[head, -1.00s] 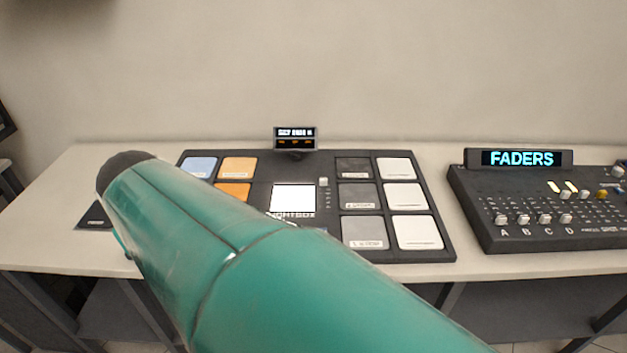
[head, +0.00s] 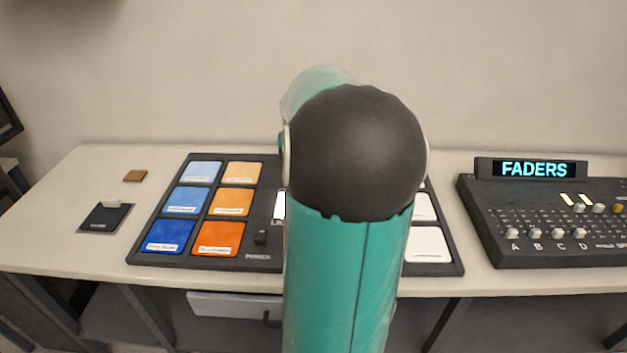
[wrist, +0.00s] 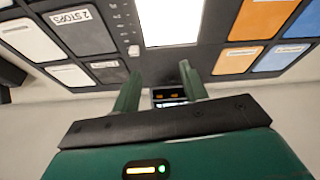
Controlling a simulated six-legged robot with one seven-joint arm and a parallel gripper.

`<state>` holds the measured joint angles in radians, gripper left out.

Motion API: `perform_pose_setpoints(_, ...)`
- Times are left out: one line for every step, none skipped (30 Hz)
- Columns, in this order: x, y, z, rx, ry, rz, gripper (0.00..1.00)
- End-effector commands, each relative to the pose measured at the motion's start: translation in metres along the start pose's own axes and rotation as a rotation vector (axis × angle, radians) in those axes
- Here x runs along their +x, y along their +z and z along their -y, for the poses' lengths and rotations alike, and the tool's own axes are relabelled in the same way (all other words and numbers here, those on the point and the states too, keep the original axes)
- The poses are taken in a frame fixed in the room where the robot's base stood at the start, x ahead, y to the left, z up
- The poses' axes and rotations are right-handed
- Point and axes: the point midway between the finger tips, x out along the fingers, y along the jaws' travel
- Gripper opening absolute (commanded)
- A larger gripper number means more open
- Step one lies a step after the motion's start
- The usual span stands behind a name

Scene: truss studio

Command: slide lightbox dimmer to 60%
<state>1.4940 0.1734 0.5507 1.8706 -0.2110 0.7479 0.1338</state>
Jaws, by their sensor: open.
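The lightbox (wrist: 170,20) is a bright white panel set in a dark board. In the head view only a thin lit strip of it (head: 279,206) shows beside my arm. The dimmer (wrist: 133,50) is a small pale knob beside a column of marks next to the panel in the wrist view, where the scene looks upside down. My arm hides it in the head view. My gripper (wrist: 160,70) is open and empty. Its left finger appears just below the knob in the picture; I cannot tell if they touch.
Blue and orange swatches (head: 231,201) and grey and white swatches (wrist: 86,30) flank the lightbox. A small display (wrist: 168,96) shows between my fingers. A power switch (head: 261,237) sits near the board's front. The faders console (head: 540,225) stands right; a dark pad (head: 104,220) lies left.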

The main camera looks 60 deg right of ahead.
Motion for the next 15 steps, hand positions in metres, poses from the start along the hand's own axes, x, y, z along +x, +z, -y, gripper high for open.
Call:
perform_pose_setpoints(0.008, -0.005, -0.021, 0.038, 0.0, 0.002, 0.44)
perform_pose_setpoints(0.011, -0.007, -0.03, 0.055, 0.0, 0.001, 0.44)
perform_pose_setpoints(0.015, -0.01, -0.042, 0.076, 0.0, 0.0, 0.44)
perform_pose_setpoints(0.017, -0.012, -0.048, 0.088, -0.001, -0.002, 0.44)
perform_pose_setpoints(0.019, -0.013, -0.054, 0.1, -0.002, -0.002, 0.44)
perform_pose_setpoints(0.021, -0.015, -0.061, 0.111, -0.003, -0.003, 0.44)
perform_pose_setpoints(0.022, -0.016, -0.065, 0.118, -0.002, -0.004, 0.44)
perform_pose_setpoints(0.023, -0.016, -0.067, 0.123, -0.003, -0.005, 0.44)
perform_pose_setpoints(0.025, -0.017, -0.07, 0.127, -0.003, -0.005, 0.44)
perform_pose_setpoints(0.027, -0.018, -0.07, 0.128, -0.003, -0.005, 0.44)
perform_pose_setpoints(0.029, -0.018, -0.071, 0.129, -0.003, -0.005, 0.44)
perform_pose_setpoints(0.032, -0.018, -0.071, 0.129, -0.003, -0.005, 0.44)
perform_pose_setpoints(0.035, -0.018, -0.07, 0.129, -0.003, -0.005, 0.44)
perform_pose_setpoints(0.039, -0.018, -0.07, 0.129, -0.004, -0.004, 0.44)
perform_pose_setpoints(0.045, -0.017, -0.07, 0.127, -0.004, -0.003, 0.44)
